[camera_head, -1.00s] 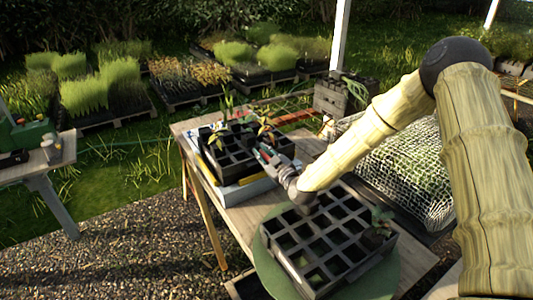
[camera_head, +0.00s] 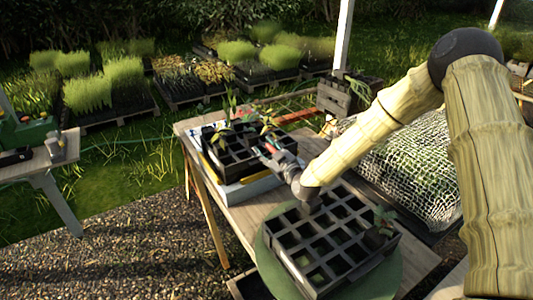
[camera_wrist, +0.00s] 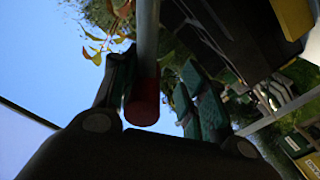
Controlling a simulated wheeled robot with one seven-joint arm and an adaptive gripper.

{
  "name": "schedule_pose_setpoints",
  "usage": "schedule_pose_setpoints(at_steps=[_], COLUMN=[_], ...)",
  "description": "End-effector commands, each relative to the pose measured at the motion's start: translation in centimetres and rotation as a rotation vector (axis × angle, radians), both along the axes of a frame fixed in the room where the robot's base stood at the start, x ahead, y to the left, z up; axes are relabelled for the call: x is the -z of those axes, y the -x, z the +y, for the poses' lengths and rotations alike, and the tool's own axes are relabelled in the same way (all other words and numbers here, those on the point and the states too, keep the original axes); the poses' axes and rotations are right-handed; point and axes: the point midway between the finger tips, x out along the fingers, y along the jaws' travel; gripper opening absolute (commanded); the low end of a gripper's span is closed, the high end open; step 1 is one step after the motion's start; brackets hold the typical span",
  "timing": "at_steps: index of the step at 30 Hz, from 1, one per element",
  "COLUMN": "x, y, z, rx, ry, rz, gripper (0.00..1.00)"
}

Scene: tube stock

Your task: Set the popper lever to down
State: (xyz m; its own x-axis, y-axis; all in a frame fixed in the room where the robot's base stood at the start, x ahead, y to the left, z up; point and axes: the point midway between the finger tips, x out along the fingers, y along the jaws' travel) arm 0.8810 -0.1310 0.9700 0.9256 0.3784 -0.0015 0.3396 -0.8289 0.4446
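The popper lever (camera_wrist: 148,55) is a grey rod with a dark red end (camera_wrist: 143,101) in the wrist view. The red end lies between the fingers of my gripper (camera_wrist: 160,85), close beside the left finger; I cannot tell if they touch. The right finger stands apart from it, so the gripper is open. In the head view my gripper (camera_head: 265,152) is at the right side of the black cell tray (camera_head: 225,158) on a pale base (camera_head: 250,188), perhaps the popper. The lever's pivot is not clear there.
A second black cell tray (camera_head: 309,242) with a seedling (camera_head: 383,222) sits on a round green mat (camera_head: 387,283) in front, under my forearm. Seedlings (camera_head: 230,105) rise behind the gripper. A grey crate (camera_head: 332,97) stands at the back. A side table (camera_head: 45,165) is at left.

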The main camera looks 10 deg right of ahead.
Motion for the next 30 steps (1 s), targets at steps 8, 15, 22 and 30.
schedule_pose_setpoints(at_steps=[8, 15, 22, 30], x=[-4.2, -7.1, -8.3, -8.4], y=[0.0, 0.0, 0.1, 0.0], z=[0.1, 0.1, 0.0, 0.0], rx=[-0.003, -0.001, -0.001, 0.000], ry=[0.000, 0.000, -0.001, -0.001], rz=[-0.003, -0.002, 0.001, 0.000], gripper=[0.41, 0.41, 0.41, 0.41])
